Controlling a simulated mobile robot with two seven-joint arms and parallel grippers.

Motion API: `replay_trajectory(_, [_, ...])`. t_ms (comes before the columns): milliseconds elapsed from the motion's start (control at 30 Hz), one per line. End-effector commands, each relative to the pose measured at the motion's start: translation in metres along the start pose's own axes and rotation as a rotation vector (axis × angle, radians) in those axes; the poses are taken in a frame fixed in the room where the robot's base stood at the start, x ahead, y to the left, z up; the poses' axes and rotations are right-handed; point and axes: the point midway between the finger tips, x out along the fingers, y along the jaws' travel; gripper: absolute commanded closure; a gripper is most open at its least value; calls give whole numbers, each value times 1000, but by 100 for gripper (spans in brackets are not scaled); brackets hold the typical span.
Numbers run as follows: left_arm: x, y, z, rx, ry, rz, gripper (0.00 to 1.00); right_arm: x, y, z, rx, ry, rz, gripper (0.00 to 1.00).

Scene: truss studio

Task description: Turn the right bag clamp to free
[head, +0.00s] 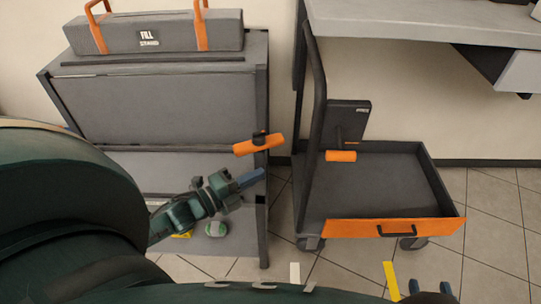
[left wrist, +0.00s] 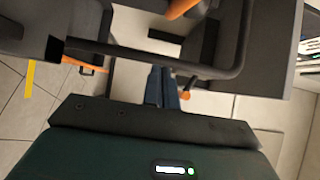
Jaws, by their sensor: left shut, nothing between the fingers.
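An orange bar handle (head: 258,146) sits on a dark pivot at the right front post of the grey stand, tilted slightly up to the right. A second orange handle (head: 341,156) lies about level below a dark plate by the cart. Which one is the right bag clamp I cannot tell for sure. My left gripper (head: 262,176) is shut and empty, just below the first handle and apart from it. In the left wrist view its blue fingers (left wrist: 161,87) are together, with a small orange end (left wrist: 185,95) beside them. My right gripper (head: 430,289) is open at the bottom edge.
The grey stand (head: 150,105) carries a case marked FILL STAND (head: 150,34). A grey cart (head: 385,185) with a tall dark handle and orange front (head: 350,229) stands to the right. A grey table (head: 430,22) is above it.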

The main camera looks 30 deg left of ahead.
Motion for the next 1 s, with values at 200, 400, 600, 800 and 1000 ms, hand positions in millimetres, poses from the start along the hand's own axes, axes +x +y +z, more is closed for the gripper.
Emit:
replay_trajectory(200, [50,1,1,1,0,-4,100,4,-2,2,-23,66,4,64])
replay_trajectory(400, [67,2,22,6,-1,2,100,6,-3,0,-43,125,5,64])
replay_trajectory(600, [70,1,37,1,-1,2,100,6,-4,-3,-56,160,5,64])
replay_trajectory(800, [71,0,39,0,-1,2,100,6,-4,-4,-57,166,5,64])
replay_trajectory(1000, [71,0,39,0,-1,2,100,6,-4,-4,-57,166,4,64])
